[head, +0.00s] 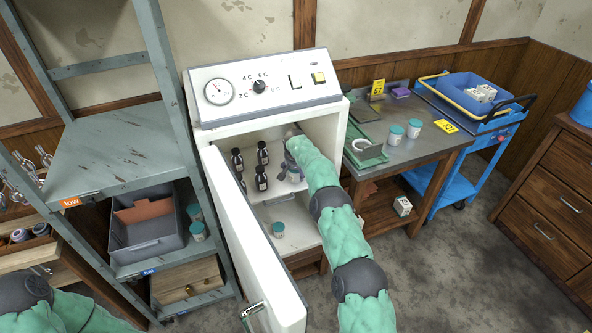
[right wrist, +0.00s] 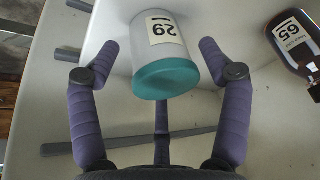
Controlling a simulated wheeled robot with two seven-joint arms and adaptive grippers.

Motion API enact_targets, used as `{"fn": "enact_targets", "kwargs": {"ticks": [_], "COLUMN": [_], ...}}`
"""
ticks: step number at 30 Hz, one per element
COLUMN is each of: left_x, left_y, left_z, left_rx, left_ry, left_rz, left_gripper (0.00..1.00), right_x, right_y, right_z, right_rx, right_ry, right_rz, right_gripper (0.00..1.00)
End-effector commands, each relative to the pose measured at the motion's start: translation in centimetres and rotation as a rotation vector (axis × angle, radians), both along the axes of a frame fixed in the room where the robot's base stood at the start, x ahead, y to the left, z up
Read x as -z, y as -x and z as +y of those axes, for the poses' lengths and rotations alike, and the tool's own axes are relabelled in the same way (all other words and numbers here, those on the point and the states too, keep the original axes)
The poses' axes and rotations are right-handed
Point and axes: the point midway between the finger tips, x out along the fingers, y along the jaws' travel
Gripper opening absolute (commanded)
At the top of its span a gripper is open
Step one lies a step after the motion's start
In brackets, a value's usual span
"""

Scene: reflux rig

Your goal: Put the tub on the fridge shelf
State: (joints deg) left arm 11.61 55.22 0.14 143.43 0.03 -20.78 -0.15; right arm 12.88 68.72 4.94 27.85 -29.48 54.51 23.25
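A white tub (right wrist: 160,55) with a teal lid and a label reading 29 is in the right wrist view, between the spread fingers of my right gripper (right wrist: 159,48). Gaps show between the tub and both fingers, so the gripper is open around it. In the head view my right gripper (head: 291,166) is inside the open fridge (head: 263,105), at the upper shelf (head: 272,193), right of the bottles. This tub cannot be made out clearly there. Another teal-lidded tub (head: 278,229) stands in the lower compartment. My left gripper is out of view.
Several dark bottles (head: 262,178) stand on the shelf; one labelled 65 (right wrist: 298,42) is close to my right gripper. The fridge door (head: 250,235) stands open. Two tubs (head: 395,134) stand on the metal table (head: 425,145) at right. A blue cart (head: 480,140) is beyond it.

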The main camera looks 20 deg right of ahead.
Motion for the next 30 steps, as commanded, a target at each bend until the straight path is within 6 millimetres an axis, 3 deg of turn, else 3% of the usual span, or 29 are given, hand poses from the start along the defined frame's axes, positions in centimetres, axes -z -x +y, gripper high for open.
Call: {"fn": "enact_targets", "kwargs": {"ticks": [11, 17, 21, 30], "left_x": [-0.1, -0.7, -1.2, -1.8], "left_y": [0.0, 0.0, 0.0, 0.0], "left_z": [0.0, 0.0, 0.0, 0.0], "left_rx": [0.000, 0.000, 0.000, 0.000], "left_ry": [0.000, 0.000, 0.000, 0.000], "left_rz": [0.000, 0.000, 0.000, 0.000], "left_gripper": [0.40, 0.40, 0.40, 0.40], "right_x": [-0.2, -1.9, -3.4, -3.1], "right_y": [0.0, 0.4, 1.1, 3.5], "right_z": [0.0, 0.3, 0.6, 1.9], "right_rx": [0.000, -0.001, -0.001, -0.002], "right_ry": [0.000, 0.001, 0.001, 0.001], "right_rz": [-0.001, -0.003, -0.002, 0.000], "right_gripper": [0.83, 0.83, 0.83, 0.83]}}
